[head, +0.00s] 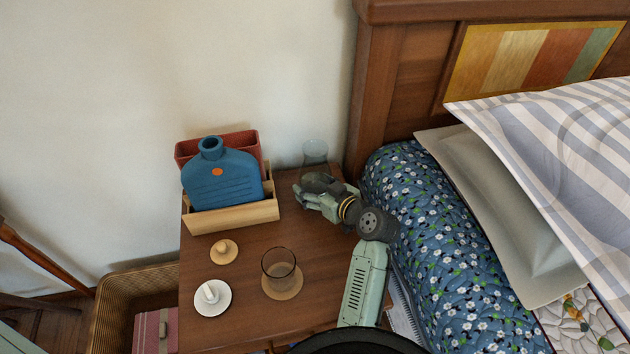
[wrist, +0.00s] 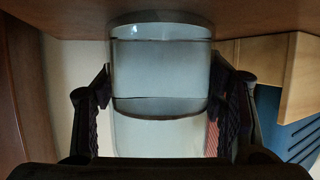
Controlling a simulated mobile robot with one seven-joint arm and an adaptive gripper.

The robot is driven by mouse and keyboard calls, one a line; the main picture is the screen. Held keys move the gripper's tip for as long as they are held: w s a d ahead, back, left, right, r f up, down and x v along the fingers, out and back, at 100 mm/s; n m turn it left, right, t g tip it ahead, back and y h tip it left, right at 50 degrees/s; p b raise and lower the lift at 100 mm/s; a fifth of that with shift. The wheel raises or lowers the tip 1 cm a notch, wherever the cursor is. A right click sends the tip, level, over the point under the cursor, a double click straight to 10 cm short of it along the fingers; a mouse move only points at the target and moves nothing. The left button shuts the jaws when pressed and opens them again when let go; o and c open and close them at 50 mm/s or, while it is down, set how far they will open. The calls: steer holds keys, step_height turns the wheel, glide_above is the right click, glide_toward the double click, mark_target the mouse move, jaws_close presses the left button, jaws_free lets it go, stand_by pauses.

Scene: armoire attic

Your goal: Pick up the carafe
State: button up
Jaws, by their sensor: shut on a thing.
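The carafe (head: 314,151) is clear glass and stands upright at the back right of the nightstand, by the headboard. In the head view its top shows above my gripper (head: 311,184), and its lower part is hidden behind it. In the wrist view the glass carafe (wrist: 160,75) fills the space between the two dark fingers of my gripper (wrist: 162,110), which is shut on it. Its base is at or very near the wooden tabletop; I cannot tell whether it touches.
On the nightstand (head: 245,322) are a blue bottle (head: 222,178) in a wooden box (head: 235,217), a tumbler (head: 279,262) on a coaster, a small wooden knobbed piece (head: 224,250) and a white dish (head: 213,298). The headboard (head: 390,95) and bed (head: 430,240) are close on the right.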

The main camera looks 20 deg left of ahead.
steer(key=c, duration=0.4)
steer(key=shift+c, duration=0.5)
steer(key=shift+r, duration=0.15)
